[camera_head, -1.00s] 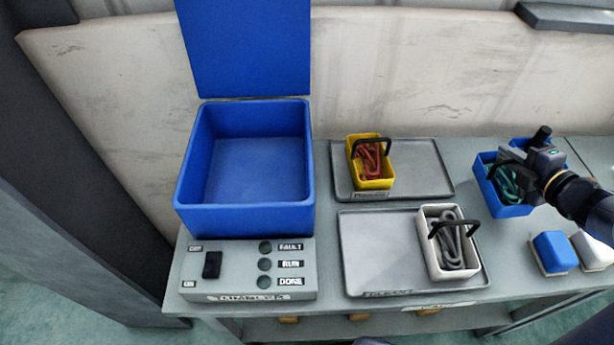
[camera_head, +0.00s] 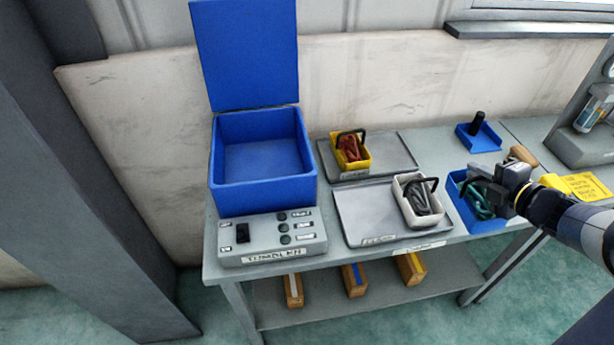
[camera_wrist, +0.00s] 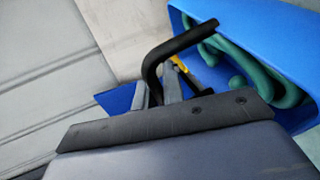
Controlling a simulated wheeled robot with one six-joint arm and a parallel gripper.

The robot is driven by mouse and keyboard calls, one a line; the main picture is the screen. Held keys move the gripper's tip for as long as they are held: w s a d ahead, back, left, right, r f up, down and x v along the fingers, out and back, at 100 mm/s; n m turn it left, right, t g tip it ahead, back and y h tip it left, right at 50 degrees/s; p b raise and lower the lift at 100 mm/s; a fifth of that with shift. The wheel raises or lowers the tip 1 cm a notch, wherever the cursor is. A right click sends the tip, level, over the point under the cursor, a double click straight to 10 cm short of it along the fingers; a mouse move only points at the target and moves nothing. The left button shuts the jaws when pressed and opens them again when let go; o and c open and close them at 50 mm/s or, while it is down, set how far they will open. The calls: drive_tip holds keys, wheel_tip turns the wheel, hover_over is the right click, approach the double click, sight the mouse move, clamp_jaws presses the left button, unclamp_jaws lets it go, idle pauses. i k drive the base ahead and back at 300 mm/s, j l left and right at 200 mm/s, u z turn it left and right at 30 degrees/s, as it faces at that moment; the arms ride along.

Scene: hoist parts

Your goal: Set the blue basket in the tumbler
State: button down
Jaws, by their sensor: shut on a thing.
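The blue basket (camera_head: 467,206) holds green coiled slings (camera_head: 487,196) and hangs at the right of the bench, at my gripper (camera_head: 502,184). My gripper is shut on its black handle; in the wrist view the handle (camera_wrist: 172,50) rises from the jaw edge beside the blue basket wall (camera_wrist: 240,12). The contact between jaws and handle is partly hidden. The tumbler is the open blue box (camera_head: 262,190) at the left of the bench, its lid (camera_head: 245,55) upright behind it. Its inside looks empty.
A grey control box (camera_head: 270,240) stands before the tumbler. Two grey trays lie between tumbler and gripper: the rear one (camera_head: 395,150) bears a yellow basket (camera_head: 352,160) with red slings, the front one (camera_head: 365,215) a white basket (camera_head: 408,210). A small blue tray (camera_head: 480,140) stands behind.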

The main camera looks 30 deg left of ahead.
sight(279, 170)
drive_tip(key=k+j+u, duration=0.15)
drive_tip(key=u, duration=0.25)
drive_tip(key=k+j+u, duration=0.2)
drive_tip(key=u, duration=0.2)
drive_tip(key=j+u, duration=0.15)
drive_tip(key=u, duration=0.2)
drive_tip(key=i+j+u, duration=0.1)
drive_tip(key=u, duration=0.25)
drive_tip(key=j+u, duration=0.15)
drive_tip(key=u, duration=0.2)
drive_tip(key=i+l, duration=0.15)
drive_tip(key=l, duration=0.2)
drive_tip(key=i+l, duration=0.15)
drive_tip(key=l, duration=0.15)
drive_tip(key=i+l, duration=0.1)
drive_tip(key=l, duration=0.25)
drive_tip(key=i+l, duration=0.15)
drive_tip(key=l, duration=0.2)
drive_tip(key=u, duration=0.05)
